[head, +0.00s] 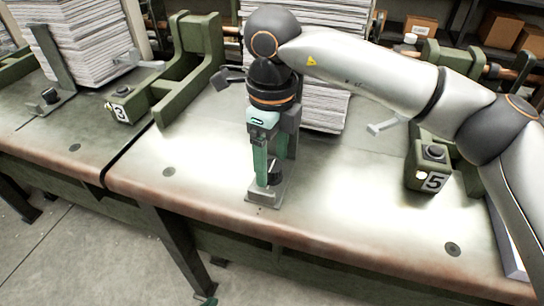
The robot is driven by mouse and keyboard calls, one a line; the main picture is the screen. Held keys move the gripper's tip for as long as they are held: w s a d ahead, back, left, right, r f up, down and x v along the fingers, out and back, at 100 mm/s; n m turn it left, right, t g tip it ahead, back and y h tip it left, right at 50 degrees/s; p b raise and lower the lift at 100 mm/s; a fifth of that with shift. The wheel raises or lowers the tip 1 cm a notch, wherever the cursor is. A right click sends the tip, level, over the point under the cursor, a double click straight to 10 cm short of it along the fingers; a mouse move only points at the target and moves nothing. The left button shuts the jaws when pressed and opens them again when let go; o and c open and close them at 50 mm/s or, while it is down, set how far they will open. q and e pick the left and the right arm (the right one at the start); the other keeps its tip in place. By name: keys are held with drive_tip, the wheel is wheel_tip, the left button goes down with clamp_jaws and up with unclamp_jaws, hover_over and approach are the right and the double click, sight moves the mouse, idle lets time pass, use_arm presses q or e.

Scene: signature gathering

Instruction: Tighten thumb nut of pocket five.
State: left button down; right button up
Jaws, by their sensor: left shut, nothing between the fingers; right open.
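My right gripper (268,174) comes in from the right and points straight down. Its teal fingers are open around or just beside a small black thumb nut (274,179) on a grey metal bracket (265,194); I cannot tell whether they touch it. The fingers hide part of the nut and bracket. A plate marked 5 (434,182) sits on a green block at the right, with a black knob (434,151) on top.
A paper stack (322,108) stands behind my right gripper. Left are a block marked 3 (121,112), a green frame (198,50), a bracket with a black nut (50,95) and another stack (85,40). Bare table (345,185) lies between my gripper and the block marked 5.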

sight(273, 166)
wheel_tip(273, 166, up, 12)
drive_tip(key=shift+r+p, duration=0.25)
drive_tip(key=shift+p, duration=0.1)
idle(0.4)
